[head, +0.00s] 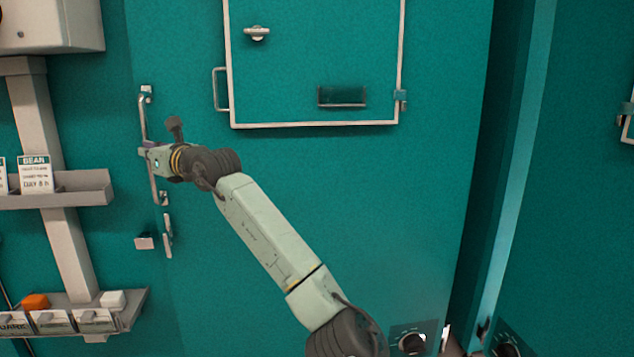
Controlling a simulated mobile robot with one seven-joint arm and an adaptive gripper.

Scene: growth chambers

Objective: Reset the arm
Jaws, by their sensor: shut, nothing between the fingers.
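My arm reaches up and left from the bottom of the head view. My gripper (146,152) is at its far end, shut and empty. It overlaps the tall metal handle (145,102) on the left side of the teal chamber door (330,215). I cannot tell whether the gripper touches this handle. The door looks closed. Its upper part carries a framed hatch (290,75), which also looks closed.
A small bracket (145,243) sits below the handle. Another teal chamber (580,200) stands right.

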